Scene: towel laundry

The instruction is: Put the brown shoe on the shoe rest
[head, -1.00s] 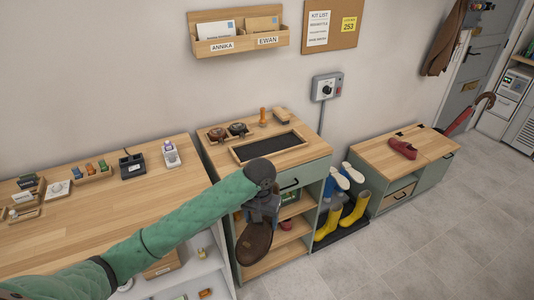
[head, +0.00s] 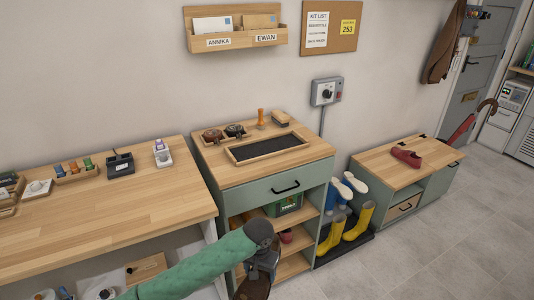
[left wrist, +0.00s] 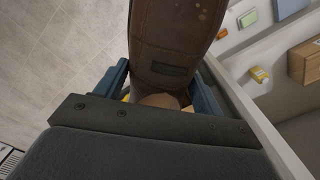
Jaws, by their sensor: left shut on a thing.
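The brown shoe hangs from my left gripper (head: 262,268). In the head view the shoe (head: 252,288) is cut by the bottom edge, in front of the green cabinet's open shelves. A wood-framed dark inset (head: 268,149), which looks like the shoe rest, is on the cabinet top, above and behind the gripper. It is empty. My right gripper is not in view.
The cabinet top (head: 240,172) also holds two round tins (head: 234,130) and brushes (head: 280,118) at the back. Yellow boots (head: 358,222) and blue boots stand right of the cabinet. A wooden counter (head: 110,215) is at left.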

